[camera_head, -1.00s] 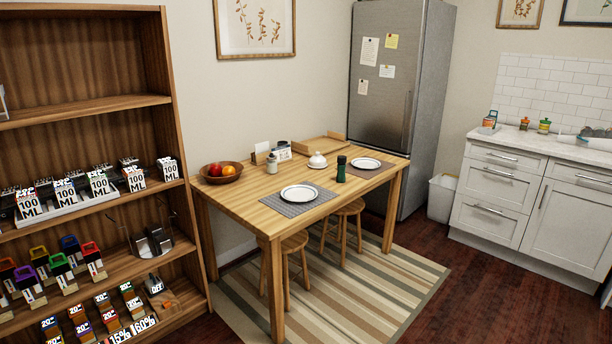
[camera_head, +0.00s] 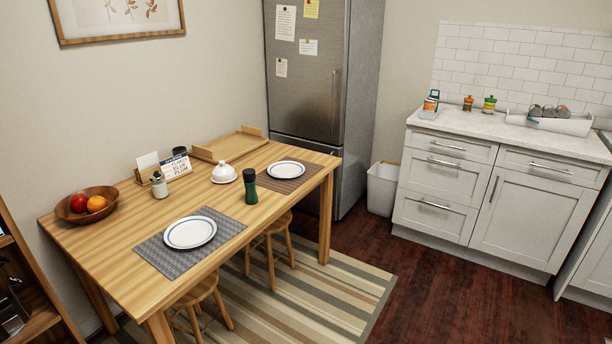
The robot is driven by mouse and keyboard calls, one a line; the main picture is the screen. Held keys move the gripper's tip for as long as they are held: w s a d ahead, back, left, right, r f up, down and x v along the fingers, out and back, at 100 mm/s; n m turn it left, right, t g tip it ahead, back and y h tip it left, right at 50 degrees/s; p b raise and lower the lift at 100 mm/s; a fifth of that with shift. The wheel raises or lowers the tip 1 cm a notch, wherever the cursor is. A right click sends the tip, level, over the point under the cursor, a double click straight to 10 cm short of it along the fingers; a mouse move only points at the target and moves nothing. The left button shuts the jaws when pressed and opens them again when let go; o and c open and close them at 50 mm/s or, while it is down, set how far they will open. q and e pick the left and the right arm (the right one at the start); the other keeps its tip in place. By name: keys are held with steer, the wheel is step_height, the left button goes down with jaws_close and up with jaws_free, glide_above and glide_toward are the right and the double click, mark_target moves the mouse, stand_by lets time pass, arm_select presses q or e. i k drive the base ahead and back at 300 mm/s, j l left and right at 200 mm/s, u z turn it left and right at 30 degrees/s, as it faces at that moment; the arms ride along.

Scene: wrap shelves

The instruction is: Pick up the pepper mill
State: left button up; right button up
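No thing is plainly a pepper mill. A dark green upright cylinder with a narrowed middle (camera_head: 250,187) stands on the wooden table (camera_head: 220,240) between the two place settings; I cannot tell for sure whether it is the mill. A small glass shaker or jar with a metallic top (camera_head: 159,186) stands near the wall side, and a small dark cylinder (camera_head: 179,152) is partly hidden behind a printed card (camera_head: 177,167). Neither of my grippers is in view.
The table also holds a fruit bowl (camera_head: 87,204), a white lidded dish (camera_head: 224,173), a wooden tray (camera_head: 230,143) and plates on mats. Stools (camera_head: 198,298) are tucked at its front. The striped rug (camera_head: 330,300) and floor in front are open. A shelf edge is at left.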

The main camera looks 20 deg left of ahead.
mark_target(251, 194)
steer(key=i+u, duration=0.4)
steer(key=i+l+u, duration=0.2)
steer(key=i+u, duration=0.2)
steer(key=i+l+u, duration=0.45)
steer(key=i+j, duration=0.05)
steer(key=j, duration=0.05)
